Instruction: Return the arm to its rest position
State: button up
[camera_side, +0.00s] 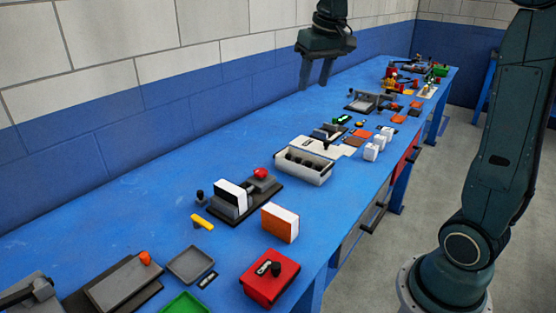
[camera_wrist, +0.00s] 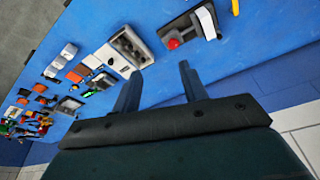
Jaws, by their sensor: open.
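My gripper (camera_side: 317,75) hangs high above the back part of the blue bench, near the wall, in the side view. Its two fingers are apart with nothing between them. In the wrist view my gripper (camera_wrist: 158,85) also shows open and empty, with the bench surface beyond the fingers. My arm rises from its base at the right of the side view. The gripper touches nothing on the bench.
The blue bench (camera_side: 130,215) runs along the wall. It holds a black fixture with a white panel (camera_side: 230,196), an orange-and-white block (camera_side: 280,222), a red box (camera_side: 269,278), a white tray with holes (camera_side: 303,165) and several small parts farther back. The bench's left-back strip is clear.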

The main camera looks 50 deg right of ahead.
jog(key=s+a+f+n+t, duration=0.1)
jog(key=s+a+f+n, duration=0.1)
jog(key=s+a, duration=0.4)
jog(key=s+a+f+n+t+y, duration=0.1)
jog(key=s+a+f, duration=0.4)
jog(key=s, duration=0.9)
jog(key=shift+s+a+f+n+t, duration=0.15)
jog(key=shift+s+a+n+t, duration=0.25)
jog(key=shift+a, duration=0.45)
jog(key=shift+o, duration=0.3)
